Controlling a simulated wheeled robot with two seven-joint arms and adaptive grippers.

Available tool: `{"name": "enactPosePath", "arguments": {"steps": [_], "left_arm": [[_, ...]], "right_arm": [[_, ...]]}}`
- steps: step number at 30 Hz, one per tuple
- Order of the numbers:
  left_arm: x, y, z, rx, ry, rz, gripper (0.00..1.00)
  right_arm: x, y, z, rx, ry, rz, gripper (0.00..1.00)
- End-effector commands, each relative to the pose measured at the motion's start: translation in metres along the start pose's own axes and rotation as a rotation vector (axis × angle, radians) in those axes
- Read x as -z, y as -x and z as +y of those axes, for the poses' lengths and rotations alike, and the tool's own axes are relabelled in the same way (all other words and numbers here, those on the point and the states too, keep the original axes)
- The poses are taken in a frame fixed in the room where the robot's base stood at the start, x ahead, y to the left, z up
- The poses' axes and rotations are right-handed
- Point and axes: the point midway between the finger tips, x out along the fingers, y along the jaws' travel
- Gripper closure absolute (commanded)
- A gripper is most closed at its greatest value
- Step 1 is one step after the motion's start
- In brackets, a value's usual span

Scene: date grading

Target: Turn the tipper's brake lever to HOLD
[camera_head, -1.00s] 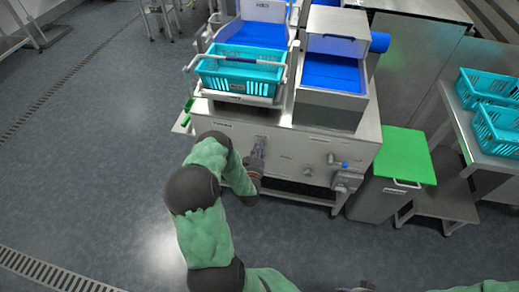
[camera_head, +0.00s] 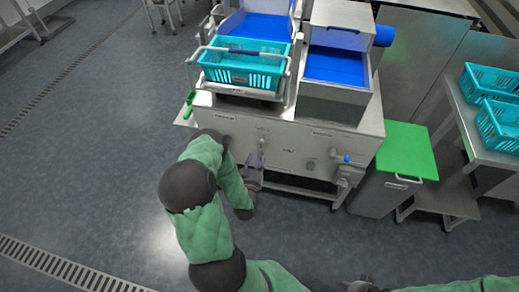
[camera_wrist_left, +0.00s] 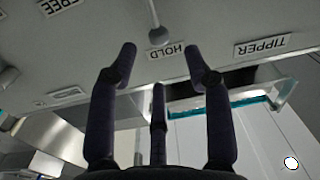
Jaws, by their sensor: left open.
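The tipper's brake lever shows in the left wrist view as a thin rod with a round grey knob (camera_wrist_left: 159,37). The knob lies right beside the HOLD label (camera_wrist_left: 167,51). The FREE label (camera_wrist_left: 60,4) is at the upper left, away from the knob; the lever's pivot is out of view. My left gripper (camera_wrist_left: 161,58) is open, with its dark fingers spread and nothing between them. Its tips lie on either side of the HOLD label, short of the knob. In the head view my left gripper (camera_head: 255,160) is just in front of the tipper's front panel (camera_head: 300,140).
A turquoise basket (camera_head: 243,67) sits on the tipper above the panel. A blue-handled valve (camera_head: 347,159) is at the panel's right. A green-lidded bin (camera_head: 406,150) stands to the right. A TIPPER label (camera_wrist_left: 262,45) is on the panel.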

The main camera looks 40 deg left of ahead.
Motion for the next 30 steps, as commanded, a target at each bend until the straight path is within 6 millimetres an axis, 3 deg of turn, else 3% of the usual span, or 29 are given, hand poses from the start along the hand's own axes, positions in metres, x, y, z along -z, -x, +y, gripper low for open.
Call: {"name": "enactPosePath", "arguments": {"steps": [7, 21, 26, 30], "left_arm": [[0.0, 0.027, -0.001, 0.001, 0.0, 0.001, 0.5], [-0.003, 0.029, 0.003, -0.006, 0.003, -0.016, 0.5], [-0.027, 0.024, 0.032, -0.054, 0.022, -0.165, 0.5], [-0.067, 0.032, 0.083, -0.135, 0.037, -0.428, 0.5]], "right_arm": [[0.0, 0.0, 0.0, 0.0, 0.0, 0.0, 0.64], [0.0, 0.0, 0.0, 0.0, 0.0, 0.0, 0.64], [0.0, 0.003, -0.001, 0.0, 0.0, 0.0, 0.64], [0.0, 0.006, -0.002, 0.0, 0.0, 0.0, 0.64]]}}
